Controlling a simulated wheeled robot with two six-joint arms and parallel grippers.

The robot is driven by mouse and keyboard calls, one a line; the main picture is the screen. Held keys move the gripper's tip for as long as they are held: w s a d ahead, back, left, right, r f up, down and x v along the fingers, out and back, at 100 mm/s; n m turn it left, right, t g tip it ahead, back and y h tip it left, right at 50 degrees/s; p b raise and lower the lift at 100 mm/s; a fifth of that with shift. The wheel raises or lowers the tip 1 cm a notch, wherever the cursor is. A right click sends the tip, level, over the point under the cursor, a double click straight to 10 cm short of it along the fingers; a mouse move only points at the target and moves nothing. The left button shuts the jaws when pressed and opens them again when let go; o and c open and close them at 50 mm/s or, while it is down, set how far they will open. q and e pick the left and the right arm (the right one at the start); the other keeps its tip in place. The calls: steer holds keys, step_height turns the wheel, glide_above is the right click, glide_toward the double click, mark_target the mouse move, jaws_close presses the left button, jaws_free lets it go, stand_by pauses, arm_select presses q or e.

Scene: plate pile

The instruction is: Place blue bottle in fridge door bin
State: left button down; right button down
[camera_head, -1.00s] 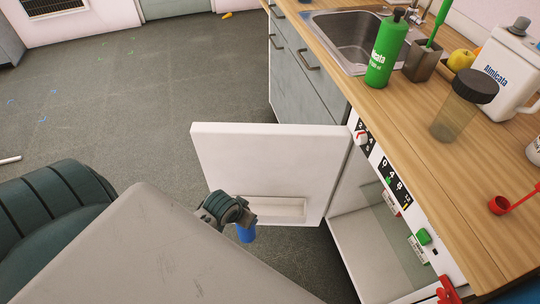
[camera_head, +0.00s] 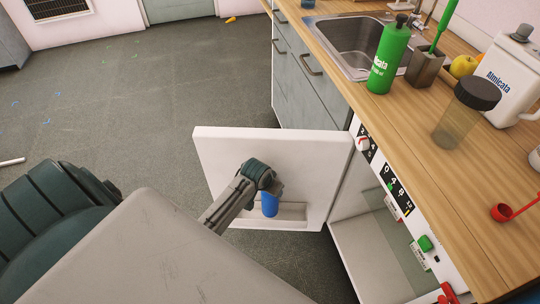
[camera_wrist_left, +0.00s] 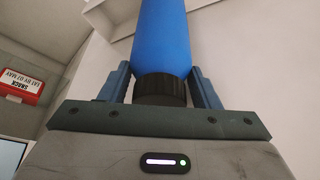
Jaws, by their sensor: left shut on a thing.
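The blue bottle (camera_head: 270,204) hangs upright below my left gripper (camera_head: 268,188), in front of the inner face of the open white fridge door (camera_head: 225,150). In the left wrist view the gripper's fingers (camera_wrist_left: 160,85) are shut around the bottle (camera_wrist_left: 162,35) at its black cap. The door bin (camera_head: 292,213) is a shallow recess low on the door. The bottle overlaps the bin in the head view; I cannot tell whether it is inside or in front of it. My right gripper is not in view.
The fridge interior (camera_head: 375,245) is open to the right of the door. The wooden counter (camera_head: 430,170) above holds a green bottle (camera_head: 389,58), a jar with a dark lid (camera_head: 465,110) and a white jug (camera_head: 512,80).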

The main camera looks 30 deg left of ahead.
arm_select(q)
step_height(320, 180, down, 6)
steer(key=shift+r, duration=0.2)
steer(key=shift+f, duration=0.2)
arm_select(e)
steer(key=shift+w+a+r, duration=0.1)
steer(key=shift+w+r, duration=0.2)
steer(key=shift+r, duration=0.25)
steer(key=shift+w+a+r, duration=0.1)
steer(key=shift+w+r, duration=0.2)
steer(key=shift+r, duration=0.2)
arm_select(q)
steer(key=shift+f, duration=0.15)
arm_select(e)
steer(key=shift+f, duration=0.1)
arm_select(q)
steer(key=c, duration=0.8)
jaws_free()
steer(key=shift+o, duration=0.2)
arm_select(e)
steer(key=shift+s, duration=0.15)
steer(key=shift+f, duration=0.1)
